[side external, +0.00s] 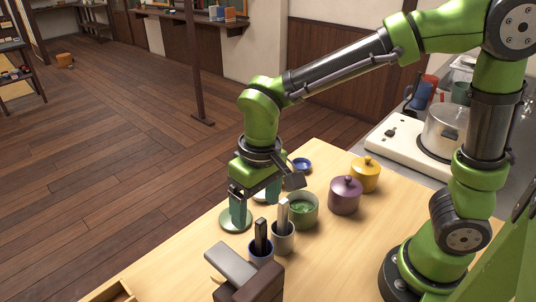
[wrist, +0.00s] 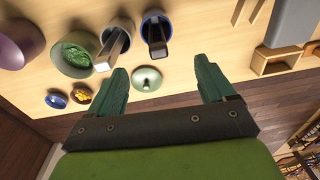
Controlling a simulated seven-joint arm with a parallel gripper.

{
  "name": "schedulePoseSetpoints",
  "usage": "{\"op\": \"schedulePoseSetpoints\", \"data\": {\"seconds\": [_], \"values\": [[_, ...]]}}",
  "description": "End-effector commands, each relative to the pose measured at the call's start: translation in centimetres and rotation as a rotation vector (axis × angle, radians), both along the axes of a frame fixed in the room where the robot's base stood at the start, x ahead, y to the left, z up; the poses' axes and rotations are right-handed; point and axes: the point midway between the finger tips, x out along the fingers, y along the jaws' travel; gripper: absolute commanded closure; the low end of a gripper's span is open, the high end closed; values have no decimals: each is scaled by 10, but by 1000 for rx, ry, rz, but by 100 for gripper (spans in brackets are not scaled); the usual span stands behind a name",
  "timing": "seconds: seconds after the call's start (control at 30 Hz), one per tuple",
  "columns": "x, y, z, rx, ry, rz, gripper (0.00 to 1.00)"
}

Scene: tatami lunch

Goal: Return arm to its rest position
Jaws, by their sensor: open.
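My gripper (side external: 255,212) is open and empty, pointing down over the far side of the wooden table (side external: 180,262). Its two dark green fingers stand wide apart in the wrist view (wrist: 160,70). A pale green round lid with a small knob (wrist: 147,79) shows between the fingertips in the wrist view. In the side view the lid (side external: 230,226) lies on the table beneath one finger, partly hidden by it. I cannot tell the exact height of the fingertips above it. My arm reaches out from its base at the right.
Close by stand a green bowl with green contents (side external: 304,220), a grey cup (side external: 284,243) and a blue cup (side external: 261,256), each holding an upright utensil. Purple (side external: 345,197) and yellow (side external: 366,177) lidded pots stand right. A small blue dish (side external: 302,166) lies behind.

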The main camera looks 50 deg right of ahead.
Motion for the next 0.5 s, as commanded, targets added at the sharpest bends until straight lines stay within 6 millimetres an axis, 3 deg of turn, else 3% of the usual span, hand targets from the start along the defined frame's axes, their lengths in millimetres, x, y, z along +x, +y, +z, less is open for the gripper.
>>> {"op": "schedulePoseSetpoints", "data": {"seconds": [0.13,0.3,0.5], "values": [[-1,-30,28,66,-92,-64,17],[-22,-80,62,151,-254,-178,17],[-51,-121,81,213,-434,-287,17]]}}
